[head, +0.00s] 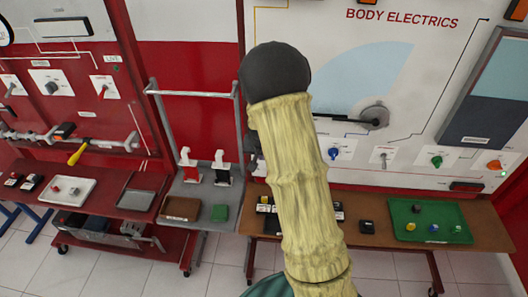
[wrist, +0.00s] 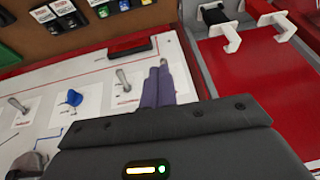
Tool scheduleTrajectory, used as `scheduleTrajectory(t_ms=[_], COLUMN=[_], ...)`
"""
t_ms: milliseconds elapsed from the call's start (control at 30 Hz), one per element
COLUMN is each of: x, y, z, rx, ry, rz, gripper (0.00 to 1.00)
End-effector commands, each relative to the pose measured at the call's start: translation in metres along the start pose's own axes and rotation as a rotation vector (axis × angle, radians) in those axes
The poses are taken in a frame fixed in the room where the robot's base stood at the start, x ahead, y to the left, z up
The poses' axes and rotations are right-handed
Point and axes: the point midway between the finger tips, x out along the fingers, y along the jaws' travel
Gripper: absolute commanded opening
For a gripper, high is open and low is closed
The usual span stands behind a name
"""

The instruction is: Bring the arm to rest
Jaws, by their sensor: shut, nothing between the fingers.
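My gripper (wrist: 158,72) shows in the wrist view with its two slim purple-grey fingers together and nothing between them. It is in front of a white panel with switches, and I cannot tell how far off. In the head view my arm, in a pale yellow sleeve with a dark rounded joint, rises through the middle of the picture. The gripper itself is hidden there. The white BODY ELECTRICS panel (head: 330,55) stands behind the arm.
A brown bench (head: 385,238) with a green tray (head: 403,208) stands at the right. A grey cart (head: 190,190) with a red and a black hook-like item is left of the arm. A red bench (head: 105,196) with a white tray (head: 52,194) stands farther left. Tiled floor shows in front.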

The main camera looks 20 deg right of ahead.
Motion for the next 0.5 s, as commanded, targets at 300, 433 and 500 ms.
scheduleTrajectory(t_ms=[300, 433, 500], x=[-0.0036, -0.0035, -0.0035], y=[0.0053, 0.0055, 0.0052], z=[0.0008, 0.0006, 0.0007], rx=[0.01, 0.01, 0.01], ry=[0.0, 0.0, 0.0], rz=[0.004, 0.004, 0.004], gripper=[0.0, 0.0, 0.0])
